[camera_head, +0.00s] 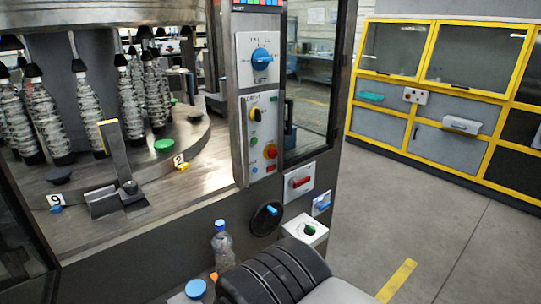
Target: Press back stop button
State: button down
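A light control panel (263,135) on the machine's upright post carries several small buttons. A red knob on a yellow base (270,151) sits low on it, with a small red button (270,168) just below. Small green buttons (253,142) are to their left. No readable label shows which one is the back stop button. My gripper is not in view, and nothing is seen touching the panel.
A blue rotary knob (261,58) is above the panel. Below are a red handle switch (300,182), a black round dial (266,218) and a white box (307,231). A bottle (222,246) stands near the front.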

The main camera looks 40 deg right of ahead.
aim_at(273, 153)
jog(key=i+z, duration=0.4)
jog(key=i+j+z, duration=0.15)
jog(key=z, duration=0.3)
jog(key=i+j+z, duration=0.25)
jog(key=z, duration=0.15)
jog(key=i, duration=0.1)
